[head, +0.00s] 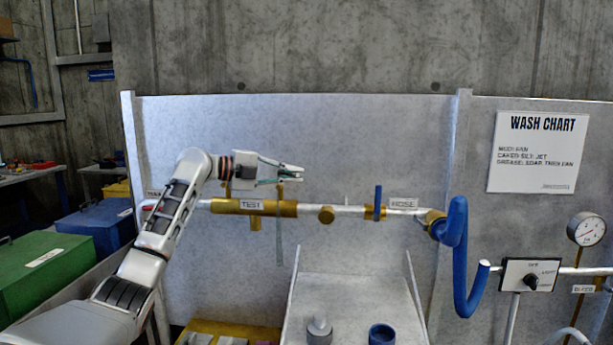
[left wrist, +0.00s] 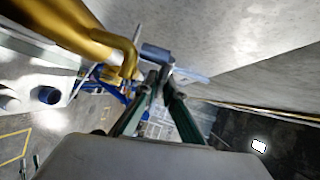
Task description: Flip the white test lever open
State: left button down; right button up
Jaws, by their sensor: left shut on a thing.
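My left gripper (head: 297,173) is just above this valve, in front of the grey panel. In the left wrist view its fingers (left wrist: 160,86) are drawn together at a pale grey lever end (left wrist: 155,53), beside the brass fitting (left wrist: 128,58). The gripper is shut on the lever, which the fingers and hand mostly hide. The lever's exact angle cannot be told. My right gripper is not in view.
A blue hose (head: 457,255) hangs at the right. A selector box (head: 531,275) and gauge (head: 586,229) are farther right. A tray (head: 350,290) lies below the pipe. Green and blue boxes stand left.

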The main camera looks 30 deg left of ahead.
pick_arm(q)
jog(key=shift+s, duration=0.1)
dwell(0.5)
jog(key=c, duration=2.1)
grip_release()
jog(key=shift+c, duration=0.2)
jog(key=v, duration=1.2)
